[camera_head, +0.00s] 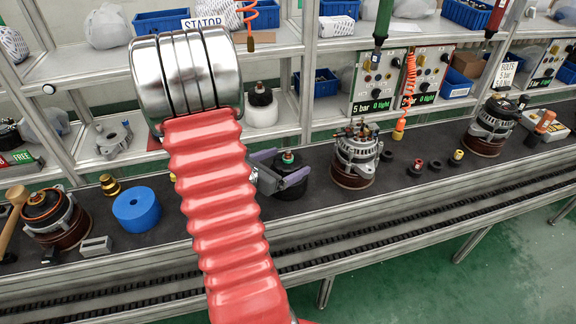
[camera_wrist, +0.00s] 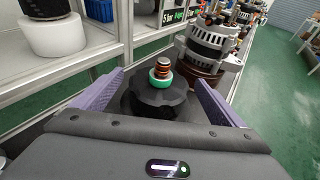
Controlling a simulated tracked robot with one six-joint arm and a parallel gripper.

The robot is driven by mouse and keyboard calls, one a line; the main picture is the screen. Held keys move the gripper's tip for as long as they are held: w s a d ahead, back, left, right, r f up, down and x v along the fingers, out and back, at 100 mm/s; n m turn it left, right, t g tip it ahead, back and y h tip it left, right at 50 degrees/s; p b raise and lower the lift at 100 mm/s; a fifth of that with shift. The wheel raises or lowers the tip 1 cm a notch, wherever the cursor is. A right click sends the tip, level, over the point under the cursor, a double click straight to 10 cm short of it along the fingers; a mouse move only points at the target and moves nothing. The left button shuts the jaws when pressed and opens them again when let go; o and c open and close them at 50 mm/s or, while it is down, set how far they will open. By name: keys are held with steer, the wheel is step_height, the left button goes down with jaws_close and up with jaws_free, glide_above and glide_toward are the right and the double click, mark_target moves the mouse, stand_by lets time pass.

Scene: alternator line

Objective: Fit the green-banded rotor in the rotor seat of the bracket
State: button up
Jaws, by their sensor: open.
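The green-banded rotor (camera_wrist: 158,98) is a dark toothed body with a green ring and copper-coloured rings on its upright shaft. It stands upright on the dark bench; its top also shows in the head view (camera_head: 288,161). My gripper (camera_wrist: 159,80) is open, with its two purple fingers on either side of the rotor. Gaps show between the fingers and the rotor in the wrist view. In the head view my gripper (camera_head: 281,167) partly hides the rotor. A grey metal bracket (camera_head: 113,138) lies on the shelf at the left. I cannot tell which part has the rotor seat.
An alternator on a brown base (camera_head: 354,182) stands right of the rotor, with several small parts beyond it. A blue ring (camera_head: 137,212) and another assembly on a brown base (camera_head: 52,222) are at the left. A white cylinder (camera_head: 262,114) with a dark part stands on the shelf behind.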

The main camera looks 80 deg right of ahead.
mark_target(295, 154)
steer(key=shift+x, duration=2.55)
steer(key=shift+w+d, duration=0.1)
steer(key=c, duration=2.1)
steer(key=shift+w+d+r, duration=0.1)
steer(key=shift+r, duration=0.05)
steer(key=shift+c, duration=0.3)
steer(key=shift+r, duration=0.1)
steer(key=shift+r, duration=4.9)
